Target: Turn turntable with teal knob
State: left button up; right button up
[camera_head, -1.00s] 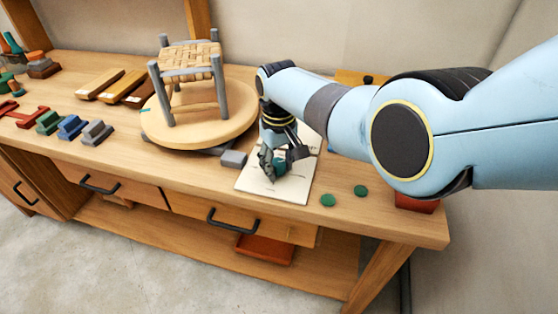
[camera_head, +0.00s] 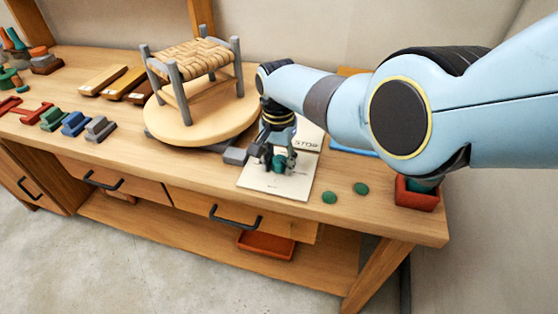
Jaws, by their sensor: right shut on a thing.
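The round wooden turntable (camera_head: 165,132) is on the bench and carries a small stool (camera_head: 190,72) with grey legs and a woven bark seat. My right gripper (camera_head: 279,160) is to the right of the turntable, low over a white card (camera_head: 297,184). It is shut on the teal knob (camera_head: 280,163), of which only a little shows between the fingers. A grey block (camera_head: 236,156) sits between the turntable and the gripper. My left gripper is out of the picture.
Two green discs (camera_head: 345,192) lie right of the card, near a red box (camera_head: 417,194) at the bench's right end. Blue, green and grey blocks (camera_head: 74,124) and wooden bars (camera_head: 124,84) lie left of the turntable. A card reading STOP (camera_head: 307,142) lies behind the gripper.

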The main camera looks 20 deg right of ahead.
aim_at(277, 159)
jog(key=m, duration=0.6)
jog(key=shift+w+a+m, duration=0.1)
jog(key=shift+w+m, duration=0.05)
jog(key=shift+m, duration=0.15)
jog(key=m, duration=0.5)
jog(key=shift+w+m, duration=0.15)
jog(key=shift+m, duration=0.25)
jog(key=o, duration=1.2)
jog(key=shift+c, duration=0.2)
notch_tip(277, 159, up, 12)
